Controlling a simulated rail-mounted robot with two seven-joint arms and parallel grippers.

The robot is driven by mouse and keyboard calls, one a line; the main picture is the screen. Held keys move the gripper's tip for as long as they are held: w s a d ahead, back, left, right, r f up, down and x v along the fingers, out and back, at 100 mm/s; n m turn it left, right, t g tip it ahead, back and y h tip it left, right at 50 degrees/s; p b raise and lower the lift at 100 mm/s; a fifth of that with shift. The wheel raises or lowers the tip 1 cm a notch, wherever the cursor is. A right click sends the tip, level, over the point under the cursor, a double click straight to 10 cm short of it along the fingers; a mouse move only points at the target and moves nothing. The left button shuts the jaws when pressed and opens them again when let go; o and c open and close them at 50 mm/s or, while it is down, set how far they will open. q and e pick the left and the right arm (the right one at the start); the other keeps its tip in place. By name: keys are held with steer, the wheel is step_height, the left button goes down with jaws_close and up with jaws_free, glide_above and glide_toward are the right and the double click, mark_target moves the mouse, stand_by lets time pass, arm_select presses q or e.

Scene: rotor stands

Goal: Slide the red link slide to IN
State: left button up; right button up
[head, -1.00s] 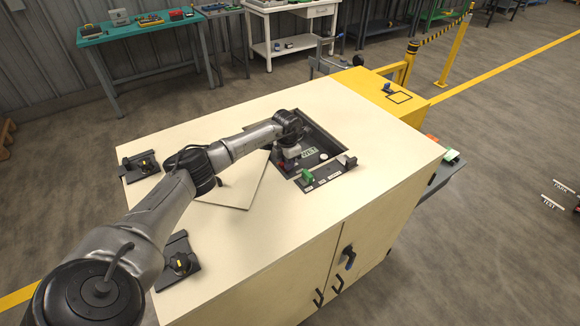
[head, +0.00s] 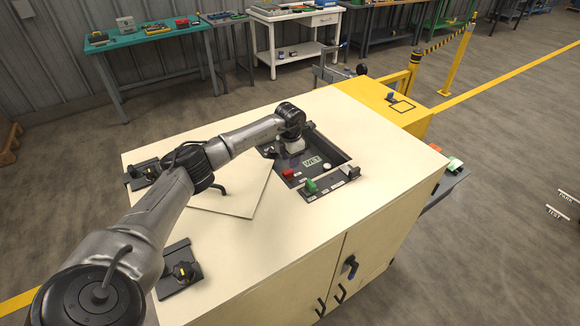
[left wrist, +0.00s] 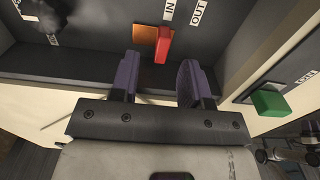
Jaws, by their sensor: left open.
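The red link slide (head: 288,173) stands in the recessed panel (head: 332,172) in the cabinet top. In the left wrist view the red slide (left wrist: 163,44) stands up beside an orange patch (left wrist: 144,33). An IN label (left wrist: 170,9) is just above it in the picture, and an OUT label (left wrist: 198,12) is farther right. My left gripper (left wrist: 158,72) is open, its two purple-grey fingers apart and empty, with the slide ahead of the gap between them. In the head view its hand (head: 292,146) is over the back left of the recess and its fingertips are hidden. My right gripper is not in view.
A green handle (head: 310,186) stands on the recess's front strip; it shows at right in the wrist view (left wrist: 270,102) near an ON label. A tilted cover plate (head: 232,197) lies left of the recess. Dark latches (head: 180,268) sit on the cabinet top's left side.

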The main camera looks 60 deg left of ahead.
arm_select(q)
step_height(320, 180, up, 8)
steer(key=shift+p, duration=0.4)
steer(key=shift+s, duration=0.1)
stand_by(0.5)
